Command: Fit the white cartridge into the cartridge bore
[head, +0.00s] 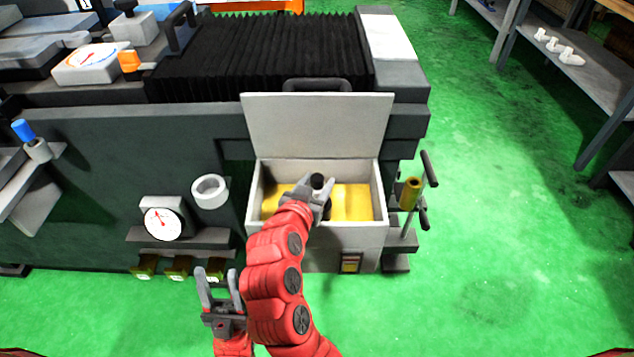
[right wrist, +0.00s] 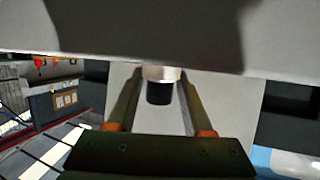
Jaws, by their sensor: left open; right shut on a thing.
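My right gripper (head: 312,190) is over the open grey box, shut on a small cylinder with a black end (head: 318,182). In the right wrist view the held cylinder (right wrist: 161,84) shows a pale band above its black end, between the fingers; its upper part is hidden. I take it for the white cartridge, but cannot be sure. A white ring (head: 210,178) sits on the machine's dark front, left of the box; I cannot tell whether it is the cartridge bore. My left gripper (head: 218,287) is open and empty, low in front of the machine.
The grey box (head: 262,185) has its lid (head: 318,125) raised and yellow liquid or lining inside. A dial gauge (head: 164,222) stands on a shelf left of it. A brass cylinder (head: 411,192) and black handles stand at its right. Green floor (head: 500,220) is clear at right.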

